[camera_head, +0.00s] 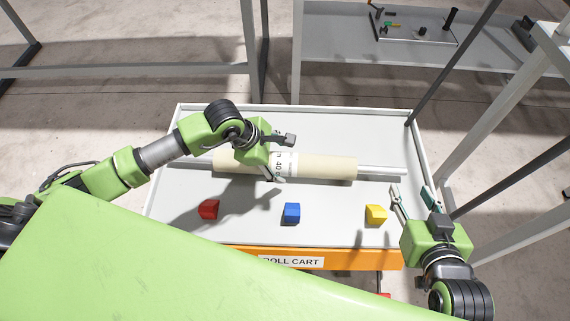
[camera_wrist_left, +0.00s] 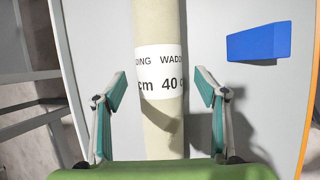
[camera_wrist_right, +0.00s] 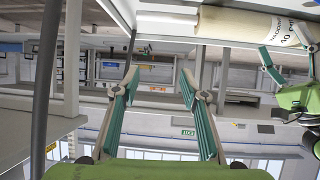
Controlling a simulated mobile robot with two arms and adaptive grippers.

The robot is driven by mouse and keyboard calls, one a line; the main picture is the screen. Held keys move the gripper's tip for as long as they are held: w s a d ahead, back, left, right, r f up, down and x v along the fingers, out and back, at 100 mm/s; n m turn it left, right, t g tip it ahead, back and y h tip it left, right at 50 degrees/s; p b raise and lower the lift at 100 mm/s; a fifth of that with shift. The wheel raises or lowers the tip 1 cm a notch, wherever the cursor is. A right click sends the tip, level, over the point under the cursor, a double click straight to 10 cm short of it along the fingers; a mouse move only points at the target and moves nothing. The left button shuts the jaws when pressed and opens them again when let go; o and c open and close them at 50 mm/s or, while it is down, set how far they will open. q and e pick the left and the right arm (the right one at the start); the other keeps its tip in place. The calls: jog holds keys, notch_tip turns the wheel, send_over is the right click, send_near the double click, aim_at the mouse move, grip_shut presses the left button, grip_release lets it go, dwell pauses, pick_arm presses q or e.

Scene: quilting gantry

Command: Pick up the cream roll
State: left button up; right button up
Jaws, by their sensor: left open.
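The cream roll (camera_head: 325,166) lies sideways across the grey roll cart, with a white label around its middle. In the left wrist view the cream roll (camera_wrist_left: 159,22) runs between the two fingers; the label reads "WADDING" in part and "40". My left gripper (camera_head: 283,158) is open over the labelled part, one finger on each side, with gaps between fingers and roll. My right gripper (camera_head: 412,192) is open and empty near the cart's right edge. The cream roll (camera_wrist_right: 240,22) also shows at the top of the right wrist view.
On the roll cart (camera_head: 335,225), red (camera_head: 208,210), blue (camera_head: 292,213) and yellow (camera_head: 376,214) blocks stand in front of the roll. A grey bar (camera_head: 382,170) shows at the roll's ends. Frame posts (camera_head: 490,130) rise at the right. A grey shelf (camera_head: 340,45) is behind.

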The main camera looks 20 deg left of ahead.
pick_arm(q)
jog(key=x, duration=0.3)
jog(key=shift+b, duration=0.35)
pick_arm(e)
jog(key=r, duration=0.1)
jog(key=w+r+t, duration=0.1)
jog(key=r, duration=0.1)
jog(key=w+a+r+t, duration=0.1)
jog(key=shift+w+a+r+y, duration=0.1)
jog(key=shift+w+r+y, duration=0.1)
jog(key=shift+y, duration=0.1)
pick_arm(q)
jog(key=shift+r, duration=0.1)
jog(key=c, duration=1.8)
jog(key=shift+r, duration=0.1)
pick_arm(e)
jog(key=shift+f, duration=0.1)
